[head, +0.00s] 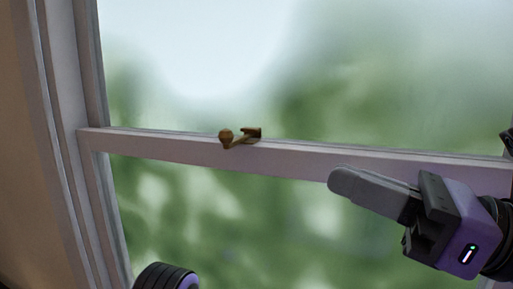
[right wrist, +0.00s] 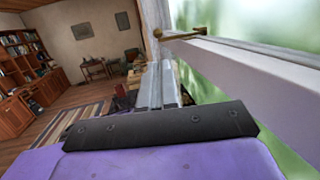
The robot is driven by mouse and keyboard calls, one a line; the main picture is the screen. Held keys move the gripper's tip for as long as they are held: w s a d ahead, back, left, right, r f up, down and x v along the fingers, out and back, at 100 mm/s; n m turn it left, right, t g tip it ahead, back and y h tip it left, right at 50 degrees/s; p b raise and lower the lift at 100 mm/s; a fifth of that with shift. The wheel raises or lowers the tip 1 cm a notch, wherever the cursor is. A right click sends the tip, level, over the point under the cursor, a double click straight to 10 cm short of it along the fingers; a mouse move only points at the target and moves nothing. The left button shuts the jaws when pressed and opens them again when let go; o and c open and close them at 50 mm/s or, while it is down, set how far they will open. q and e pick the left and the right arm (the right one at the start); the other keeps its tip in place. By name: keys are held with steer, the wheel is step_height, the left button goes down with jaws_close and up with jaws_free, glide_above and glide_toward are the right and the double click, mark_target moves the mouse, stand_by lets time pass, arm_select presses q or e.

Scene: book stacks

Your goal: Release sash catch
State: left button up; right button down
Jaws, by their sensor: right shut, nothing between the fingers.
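The brass sash catch (head: 240,137) sits on top of the white meeting rail (head: 180,148) of the window, its round knob at the left end. It also shows in the right wrist view (right wrist: 181,34) at the top, beyond my fingertips. My right gripper (head: 338,181) is shut and empty, to the right of the catch and a little lower, in front of the rail. Its closed grey fingers (right wrist: 158,88) point towards the catch, apart from it. In the head view only a dark rounded part of my left arm shows at the bottom; its fingers are not visible.
The window frame (head: 65,120) stands at the left, with glass above and below the rail. In the right wrist view a room lies behind, with a bookcase (right wrist: 22,60), a striped rug (right wrist: 75,122) and a small table (right wrist: 97,68). The space between gripper and catch looks clear.

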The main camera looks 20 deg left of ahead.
mark_target(233, 138)
steer(key=b+x, duration=0.2)
steer(key=x, duration=1)
steer(key=shift+s, duration=0.15)
steer(key=shift+a+r, duration=0.15)
steer(key=shift+a, duration=0.3)
steer(key=shift+d, duration=0.1)
